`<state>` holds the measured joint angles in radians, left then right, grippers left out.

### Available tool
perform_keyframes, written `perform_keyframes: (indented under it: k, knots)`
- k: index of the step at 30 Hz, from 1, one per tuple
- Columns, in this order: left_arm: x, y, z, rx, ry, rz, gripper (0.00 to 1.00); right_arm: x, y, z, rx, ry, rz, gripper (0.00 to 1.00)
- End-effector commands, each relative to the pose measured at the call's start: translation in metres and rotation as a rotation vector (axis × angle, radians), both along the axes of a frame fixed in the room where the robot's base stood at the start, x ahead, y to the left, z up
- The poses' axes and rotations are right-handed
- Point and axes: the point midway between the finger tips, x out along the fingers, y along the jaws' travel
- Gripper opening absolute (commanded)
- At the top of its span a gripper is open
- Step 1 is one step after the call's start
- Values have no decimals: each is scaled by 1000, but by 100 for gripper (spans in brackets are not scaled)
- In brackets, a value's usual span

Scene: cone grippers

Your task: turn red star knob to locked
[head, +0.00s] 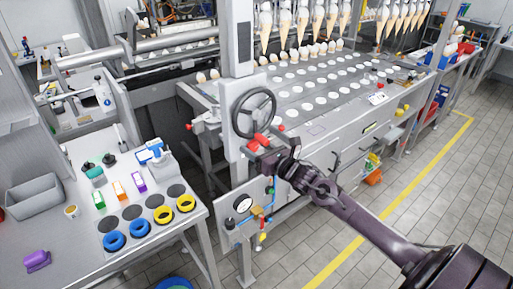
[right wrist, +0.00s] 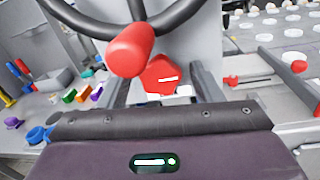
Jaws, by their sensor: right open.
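The red star knob (right wrist: 163,75) shows in the right wrist view just beyond my right gripper. It has a white mark on its face, and its lower edge is close to the gripper's dark edge. In the head view, my right gripper (head: 264,160) reaches in from the right, just below the black handwheel (head: 254,113). It is open. Its fingertips are hard to make out, and I cannot tell whether they touch the knob. In the head view the red parts under the wheel are too small to tell apart. My left gripper is out of view.
The wheel's red handle (right wrist: 130,50) hangs close above and left of the knob. A gauge (head: 243,204) and piping sit on the panel below. A table with blue rings (head: 114,241) and yellow rings stands left. The tiled floor at right is mostly clear.

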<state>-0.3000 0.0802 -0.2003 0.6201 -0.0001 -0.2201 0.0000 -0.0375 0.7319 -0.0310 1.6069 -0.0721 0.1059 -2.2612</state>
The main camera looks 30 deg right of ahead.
Motion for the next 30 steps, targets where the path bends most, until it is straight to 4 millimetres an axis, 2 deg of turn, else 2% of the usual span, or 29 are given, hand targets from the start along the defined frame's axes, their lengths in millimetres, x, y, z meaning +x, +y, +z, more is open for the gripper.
perform_keyframes:
  k: [2, 12, 22, 30]
  knots:
    - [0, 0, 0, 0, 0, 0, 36, 0, 0, 0, 0, 0, 0, 58]
    - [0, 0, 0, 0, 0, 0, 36, 0, 0, 0, 0, 0, 0, 15]
    - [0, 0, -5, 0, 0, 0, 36, 0, 0, -1, 53, 4, 1, 15]
    - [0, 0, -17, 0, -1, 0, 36, 0, 0, -2, 233, 17, 0, 15]
